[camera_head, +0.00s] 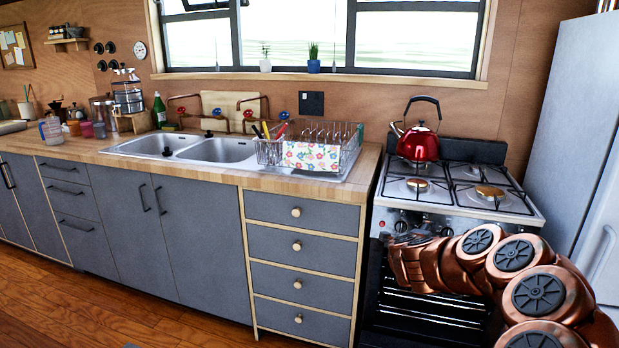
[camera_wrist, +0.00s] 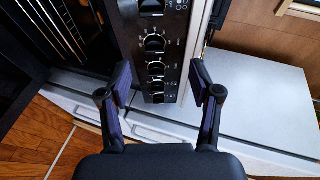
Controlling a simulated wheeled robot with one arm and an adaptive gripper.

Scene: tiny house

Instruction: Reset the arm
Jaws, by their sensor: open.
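My copper-coloured arm (camera_head: 512,256) reaches in from the lower right of the head view and stretches across the front of the stove. Its far end lies near the oven opening, and I cannot make out the gripper there. In the wrist view my gripper (camera_wrist: 161,80) is open, with its two dark fingers spread wide and nothing between them. The stove's dark control panel (camera_wrist: 154,58) with several knobs shows beyond the gap between the fingers. I cannot tell whether a fingertip touches it.
The stove (camera_head: 452,198) carries a red kettle (camera_head: 418,144). Grey drawers (camera_head: 300,255) and the sink counter (camera_head: 225,170) with a dish rack (camera_head: 335,138) stand to its left. A fridge (camera_head: 575,125) stands close on the right. The wooden floor (camera_head: 90,315) at left is clear.

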